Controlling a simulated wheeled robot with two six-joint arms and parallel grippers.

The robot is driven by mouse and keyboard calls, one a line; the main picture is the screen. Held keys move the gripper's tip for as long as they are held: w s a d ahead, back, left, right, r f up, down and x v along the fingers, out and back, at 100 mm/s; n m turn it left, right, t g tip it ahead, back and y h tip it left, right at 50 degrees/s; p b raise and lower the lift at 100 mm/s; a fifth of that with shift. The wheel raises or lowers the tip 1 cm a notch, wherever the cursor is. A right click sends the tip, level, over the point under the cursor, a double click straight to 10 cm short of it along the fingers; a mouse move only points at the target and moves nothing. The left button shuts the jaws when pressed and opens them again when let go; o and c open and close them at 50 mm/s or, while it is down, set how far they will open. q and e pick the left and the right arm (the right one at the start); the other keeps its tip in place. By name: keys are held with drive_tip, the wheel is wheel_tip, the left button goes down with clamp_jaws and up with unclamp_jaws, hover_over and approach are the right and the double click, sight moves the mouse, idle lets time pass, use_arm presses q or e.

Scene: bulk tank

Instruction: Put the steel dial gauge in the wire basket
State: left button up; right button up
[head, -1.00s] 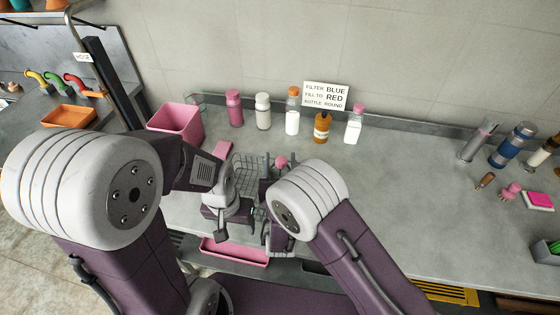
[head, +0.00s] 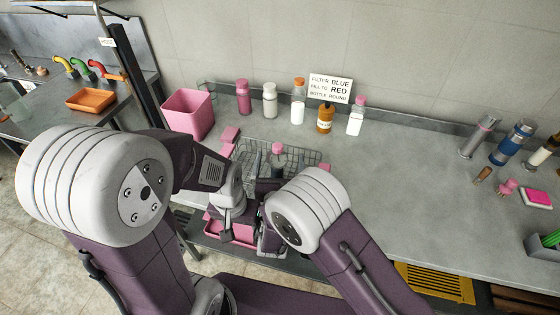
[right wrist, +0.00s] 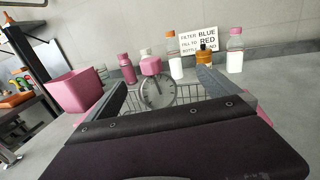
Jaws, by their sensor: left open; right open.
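The steel dial gauge (right wrist: 158,90) shows in the right wrist view as a round grey dial face with a pink block on top. In the head view its pink top (head: 278,148) stands within the outline of the wire basket (head: 308,157); I cannot tell whether it touches the basket floor. My right gripper (right wrist: 161,80) is open, one finger at each side of the dial with gaps visible. In the head view it is mostly hidden by my arm. My left gripper (head: 228,212) is open at the counter's front edge, left of the right one, its fingertips hard to see.
Several bottles, including an amber one (head: 325,119), line the wall behind. A pink tray (head: 243,231) lies below the front edge.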

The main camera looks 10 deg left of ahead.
sight(280, 148)
drive_tip(key=shift+a, duration=0.1)
wheel_tip(280, 148, up, 5)
drive_tip(key=p, duration=0.4)
drive_tip(key=shift+r, duration=0.15)
drive_tip(key=s+d+r+p, duration=0.3)
drive_tip(key=d+r+p, duration=0.1)
drive_tip(key=d, duration=0.7)
drive_tip(key=shift+s+d+r+p, duration=0.2)
drive_tip(key=shift+r+p, duration=0.15)
drive_tip(key=shift+r, duration=0.5)
